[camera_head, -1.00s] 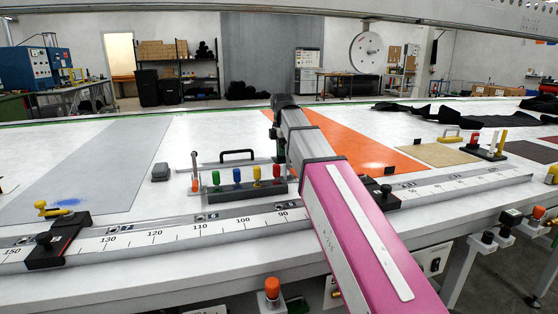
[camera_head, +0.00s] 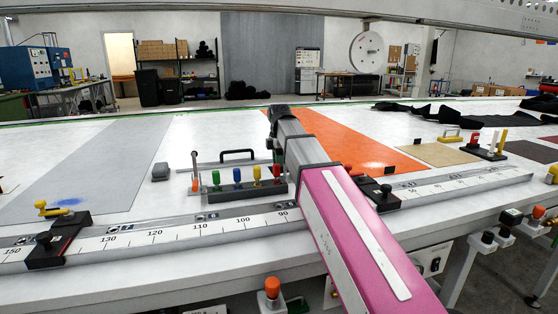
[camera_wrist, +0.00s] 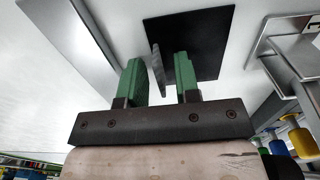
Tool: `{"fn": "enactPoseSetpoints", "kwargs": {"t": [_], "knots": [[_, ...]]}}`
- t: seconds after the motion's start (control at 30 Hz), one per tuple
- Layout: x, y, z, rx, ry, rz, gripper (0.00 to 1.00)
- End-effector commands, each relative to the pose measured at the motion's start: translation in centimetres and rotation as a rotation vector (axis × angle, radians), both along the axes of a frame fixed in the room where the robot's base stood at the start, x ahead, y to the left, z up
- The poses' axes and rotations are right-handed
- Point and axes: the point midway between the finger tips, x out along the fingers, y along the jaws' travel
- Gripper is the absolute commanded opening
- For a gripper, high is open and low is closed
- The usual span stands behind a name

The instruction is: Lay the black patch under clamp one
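The black patch (camera_wrist: 205,38) shows in the wrist view as a dark square on the white table, beyond my fingers. A thin grey upright strip (camera_wrist: 157,68) stands at its near left edge, in line with the gap between my fingers. My gripper (camera_wrist: 158,72) has two green fingers set apart, with clear gaps beside the strip. I cannot tell the patch in the head view, where my pink arm covers that area. One black clamp (camera_head: 58,240) sits on the ruler rail at the left; another (camera_head: 382,196) sits right of my arm. I see no label for clamp one.
The ruler rail (camera_head: 190,230) runs along the table's front. A rack of coloured handles (camera_head: 246,189) stands just left of my arm. An orange sheet (camera_head: 355,147) and a grey sheet (camera_head: 95,160) lie behind.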

Motion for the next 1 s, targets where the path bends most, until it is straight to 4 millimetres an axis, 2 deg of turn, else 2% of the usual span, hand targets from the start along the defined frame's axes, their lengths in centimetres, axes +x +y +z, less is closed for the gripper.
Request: {"fn": "enactPoseSetpoints", "kwargs": {"t": [0.23,0.37,0.47,0.83,1.0], "knots": [[0.0,0.0,0.1,0.0,0.0,0.0,0.29],[0.1,0.0,0.8,0.0,-0.001,0.0,0.29],[0.1,0.0,2.0,0.0,-0.001,0.0,0.29],[0.2,0.0,8.8,0.001,-0.002,0.0,0.29],[0.1,0.0,11.0,0.0,-0.001,0.0,0.29]]}}
